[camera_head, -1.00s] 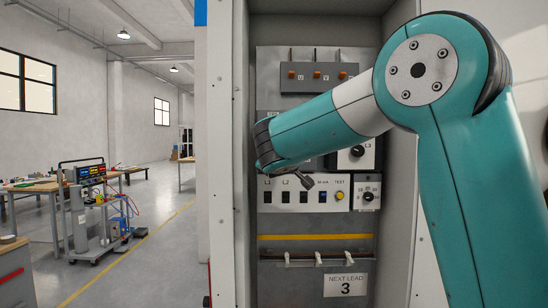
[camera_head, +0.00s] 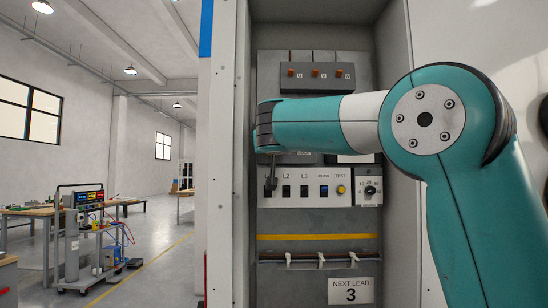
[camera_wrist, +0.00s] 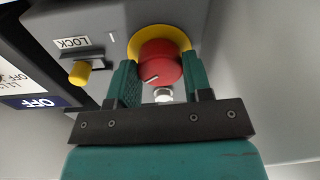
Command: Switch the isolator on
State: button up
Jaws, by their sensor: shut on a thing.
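In the wrist view, a red rotary knob (camera_wrist: 160,65) on a yellow ring (camera_wrist: 150,32) is the isolator's handle, on a dark grey housing (camera_wrist: 95,18). My gripper (camera_wrist: 158,72) is shut on the knob, one teal finger on each side of it. A short white line on the knob slants toward the lower left. An "I" mark stands on the housing to the left of the ring. A blue OFF label (camera_wrist: 42,102) is at the far left. In the head view, my arm hides the knob and most of the gripper.
A yellow peg (camera_wrist: 80,72) sits by a LOCK label on the housing. In the head view, a switch panel (camera_head: 310,201) lies below my arm, with orange terminals (camera_head: 317,72) above. Cabinet side walls (camera_head: 394,215) stand close on both sides.

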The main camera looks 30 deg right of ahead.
jog(key=m+b, duration=0.3)
jog(key=m, duration=0.2)
jog(key=shift+f+h, duration=0.1)
jog(key=shift+h, duration=0.2)
jog(key=shift+m+b, duration=0.3)
jog(key=shift+b, duration=0.05)
jog(key=o, duration=0.9)
jog(key=b+v, duration=0.1)
jog(key=v, duration=0.4)
jog(key=b+v, duration=0.1)
jog(key=v, duration=0.5)
jog(key=b+v, duration=0.2)
jog(key=v, duration=0.4)
jog(key=shift+s+a+r, duration=0.1)
jog(key=shift+a+r, duration=0.1)
jog(key=shift+r, duration=0.1)
jog(key=shift+o, duration=0.2)
